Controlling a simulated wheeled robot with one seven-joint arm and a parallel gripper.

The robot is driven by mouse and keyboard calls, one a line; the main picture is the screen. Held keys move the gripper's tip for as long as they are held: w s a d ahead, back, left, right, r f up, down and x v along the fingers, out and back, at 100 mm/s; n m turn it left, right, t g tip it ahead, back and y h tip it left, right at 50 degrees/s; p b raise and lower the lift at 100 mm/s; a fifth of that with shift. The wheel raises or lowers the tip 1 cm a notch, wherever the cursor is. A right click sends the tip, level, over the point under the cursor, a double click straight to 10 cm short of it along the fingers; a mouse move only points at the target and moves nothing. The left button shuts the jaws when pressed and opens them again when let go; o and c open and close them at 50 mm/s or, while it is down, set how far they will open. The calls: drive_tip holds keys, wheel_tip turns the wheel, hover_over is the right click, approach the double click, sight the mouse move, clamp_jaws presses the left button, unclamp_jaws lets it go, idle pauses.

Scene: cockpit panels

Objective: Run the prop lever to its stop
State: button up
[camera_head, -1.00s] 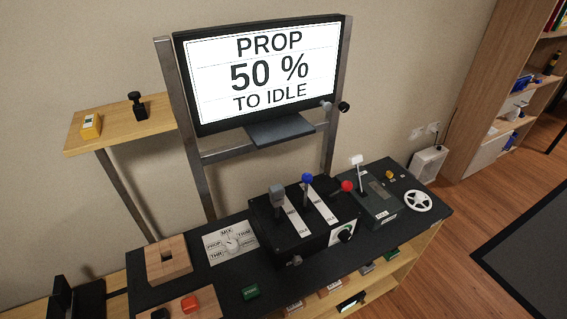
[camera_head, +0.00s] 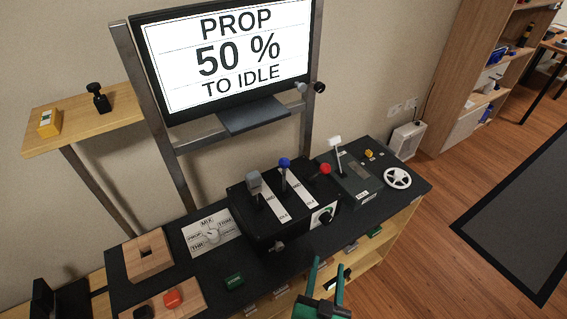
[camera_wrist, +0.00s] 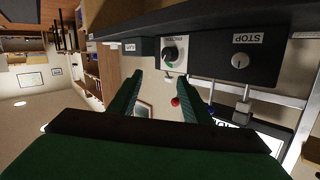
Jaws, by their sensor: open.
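The lever box (camera_head: 262,228) stands on the dark bench with a grey-handled lever (camera_head: 255,185), a blue-knobbed lever (camera_head: 285,163) and a red-knobbed lever (camera_head: 324,169). The blue lever stands roughly upright between two white scales marked with IDLE. The screen (camera_head: 228,58) reads PROP 50 % TO IDLE. My gripper (camera_head: 329,268) is open and empty at the bottom, in front of the bench and below the levers. In the wrist view, my gripper's green fingers (camera_wrist: 160,78) are apart, with the red knob (camera_wrist: 175,102) showing between them.
A round knob (camera_head: 323,216) is on the box's front. A panel with a white-topped lever (camera_head: 335,142) and a white wheel (camera_head: 397,177) stand to the right. Open floor lies at right.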

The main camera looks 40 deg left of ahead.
drive_tip(key=w+a+r+n+g+y, duration=0.1)
drive_tip(key=w+a+r+n+y, duration=0.25)
drive_tip(key=w+a+r, duration=0.35)
drive_tip(key=n+g+y, duration=0.3)
drive_tip(key=n+y, duration=0.1)
drive_tip(key=y, duration=0.1)
approach(286, 166)
drive_tip(key=x, duration=1.1)
drive_tip(key=shift+w+a, duration=0.15)
drive_tip(key=shift+a, duration=0.1)
drive_tip(key=shift+d+f, duration=0.1)
clamp_jaws()
